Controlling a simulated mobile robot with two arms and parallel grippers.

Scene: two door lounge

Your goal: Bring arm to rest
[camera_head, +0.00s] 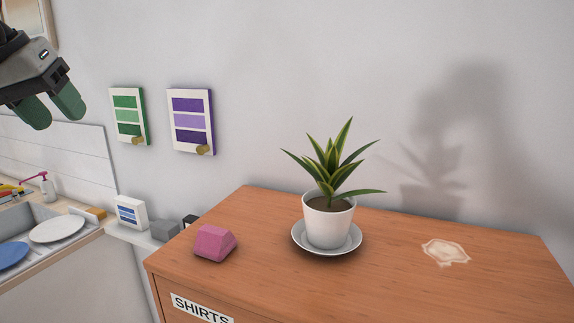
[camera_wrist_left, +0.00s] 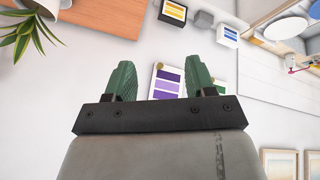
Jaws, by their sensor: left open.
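My left gripper (camera_head: 50,104) is at the upper left of the head view, raised in the air above the sink side. Its green fingers are apart with nothing between them. In the left wrist view the same gripper (camera_wrist_left: 160,82) shows open, with the purple-striped wall panel (camera_wrist_left: 167,84) seen beyond the gap between its fingers. It appears apart from the wall and everything else. My right gripper is in neither view.
A wooden dresser (camera_head: 400,282) labelled SHIRTS holds a potted plant (camera_head: 328,220) on a saucer, a pink block (camera_head: 214,243) and a whitish patch (camera_head: 445,252). A green-striped panel (camera_head: 129,116) and purple-striped panel (camera_head: 191,121) hang on the wall. Plates (camera_head: 58,229) lie at the sink.

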